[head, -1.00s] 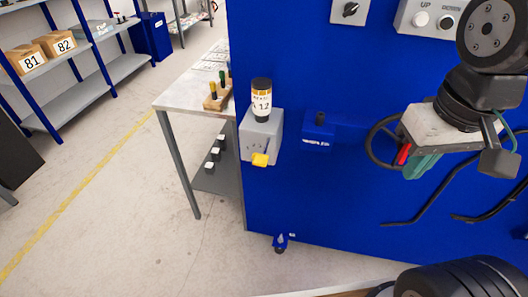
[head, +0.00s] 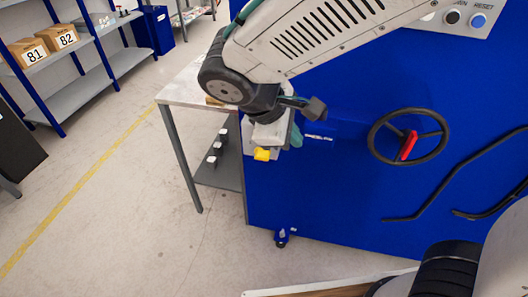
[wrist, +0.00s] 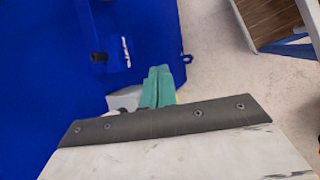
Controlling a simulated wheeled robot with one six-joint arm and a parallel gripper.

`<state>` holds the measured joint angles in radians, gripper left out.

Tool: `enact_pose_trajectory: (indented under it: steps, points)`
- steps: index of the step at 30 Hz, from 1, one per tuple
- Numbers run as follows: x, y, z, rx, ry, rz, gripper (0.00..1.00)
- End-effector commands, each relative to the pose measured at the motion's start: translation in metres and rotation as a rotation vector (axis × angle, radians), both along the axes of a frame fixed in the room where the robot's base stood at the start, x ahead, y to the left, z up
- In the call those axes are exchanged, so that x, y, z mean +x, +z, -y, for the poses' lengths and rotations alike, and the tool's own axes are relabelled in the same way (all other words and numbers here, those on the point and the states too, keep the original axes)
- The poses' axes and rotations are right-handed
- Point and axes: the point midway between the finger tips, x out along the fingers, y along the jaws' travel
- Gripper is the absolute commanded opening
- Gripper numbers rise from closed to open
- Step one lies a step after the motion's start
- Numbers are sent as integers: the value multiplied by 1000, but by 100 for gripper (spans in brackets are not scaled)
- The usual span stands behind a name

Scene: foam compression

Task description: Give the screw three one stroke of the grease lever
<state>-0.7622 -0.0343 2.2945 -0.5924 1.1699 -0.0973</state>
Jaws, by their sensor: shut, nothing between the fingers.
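The yellow end of the grease lever (head: 262,154) shows in the head view at the left end of the blue machine, just below my wrist. The grey grease unit behind it is mostly covered by my arm, and its bottle is hidden. My gripper (head: 295,136), with green fingers, is just right of the lever and close to it; I cannot tell whether they touch. In the wrist view my gripper (wrist: 160,72) is shut and empty. A part of the grey grease unit (wrist: 122,98) shows left of the fingers, and a sliver of yellow lies at their right.
A handwheel with a red handle (head: 409,145) and dark bent bars (head: 440,190) are on the machine's front at right. A push-button panel (head: 465,17) is above. A table (head: 180,92) stands behind at left. Open floor (head: 120,220) lies to the left.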

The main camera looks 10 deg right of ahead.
Motion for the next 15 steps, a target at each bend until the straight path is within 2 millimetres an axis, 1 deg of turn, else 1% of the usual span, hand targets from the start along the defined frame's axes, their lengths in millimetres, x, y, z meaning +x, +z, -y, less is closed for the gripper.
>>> enact_pose_trajectory:
  steps: [1, 3, 6, 9, 12, 15]
  points:
    - [9, -5, -17, -41, 84, 7, 0]
    - [24, -8, -37, -93, 190, 29, 0]
    - [46, -5, -55, -151, 302, 67, 0]
    - [62, 6, -60, -175, 358, 103, 0]
    - [69, 11, -61, -189, 392, 118, 0]
    - [69, 11, -61, -194, 404, 114, 0]
